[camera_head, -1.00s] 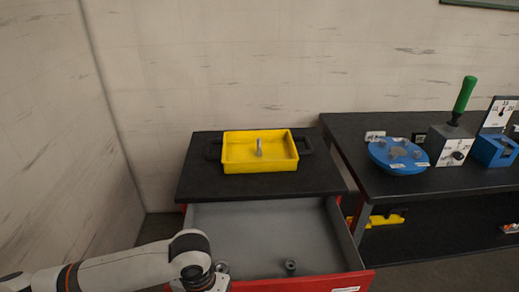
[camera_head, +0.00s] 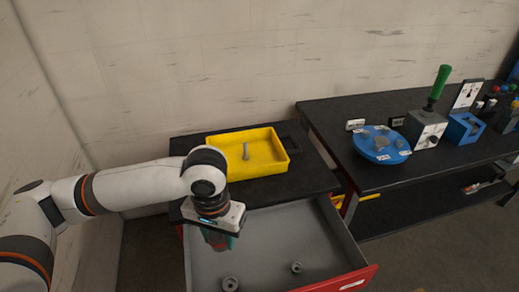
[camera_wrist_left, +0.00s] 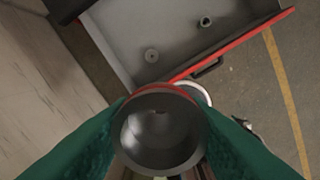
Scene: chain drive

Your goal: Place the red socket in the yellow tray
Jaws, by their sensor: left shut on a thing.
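My left gripper (camera_head: 218,238) is shut on the red socket, above the open drawer's left side. In the left wrist view, the red socket (camera_wrist_left: 160,132) is a dark metal cup with a red band, held between the green fingers. In the head view it is mostly hidden by the gripper. The yellow tray (camera_head: 278,152) sits on the black cabinet top, behind and to the right of my left gripper. A grey metal piece (camera_head: 246,151) stands in the tray. My right gripper is not in view.
The open grey drawer (camera_head: 270,235) with a red front holds two small grey sockets (camera_head: 230,284) (camera_head: 297,267). A black bench (camera_head: 375,178) at right carries a blue round holder (camera_head: 382,143), a green-handled press (camera_head: 428,125) and a blue block. A wall stands behind.

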